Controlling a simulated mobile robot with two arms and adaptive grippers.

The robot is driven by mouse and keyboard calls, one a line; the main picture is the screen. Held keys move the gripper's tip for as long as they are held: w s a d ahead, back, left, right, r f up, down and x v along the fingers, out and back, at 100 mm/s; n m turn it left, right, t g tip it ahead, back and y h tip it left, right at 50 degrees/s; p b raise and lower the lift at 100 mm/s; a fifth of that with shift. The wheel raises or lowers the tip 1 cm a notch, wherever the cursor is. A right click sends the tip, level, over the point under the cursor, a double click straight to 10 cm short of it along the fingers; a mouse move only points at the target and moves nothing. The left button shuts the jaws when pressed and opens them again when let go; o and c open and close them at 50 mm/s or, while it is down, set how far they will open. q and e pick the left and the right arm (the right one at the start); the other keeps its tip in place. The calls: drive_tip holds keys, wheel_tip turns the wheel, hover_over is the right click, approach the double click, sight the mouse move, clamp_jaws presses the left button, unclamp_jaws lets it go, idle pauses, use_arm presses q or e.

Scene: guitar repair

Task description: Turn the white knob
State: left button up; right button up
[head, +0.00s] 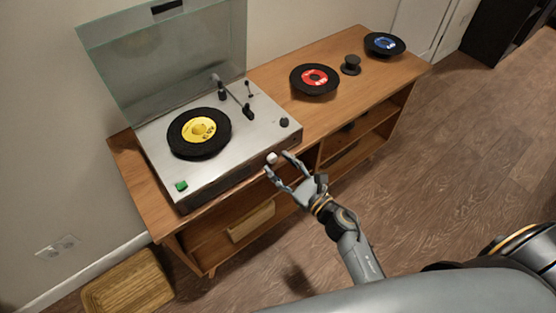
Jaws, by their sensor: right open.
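The small white knob (272,157) is on the front right part of the silver turntable (240,147), near its front edge. My right gripper (276,165) is open, with its two fingers at the knob, one on each side or very close to it. I cannot tell whether the fingers touch the knob. The turntable's hinged clear lid (165,55) is raised, and a black record with a yellow label (199,132) lies on the platter. My left gripper is not in view.
The turntable stands on a wooden cabinet (395,78) with open shelves. Black records with a red label (314,79) and a blue label (384,43), and a small black spool-shaped item (351,65), are on its right part. A green button (181,185) is at the turntable's front left. A wooden box (128,287) stands on the floor.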

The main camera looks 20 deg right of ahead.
drive_tip(key=shift+w+a, duration=0.3)
drive_tip(key=shift+w, duration=0.35)
clamp_jaws()
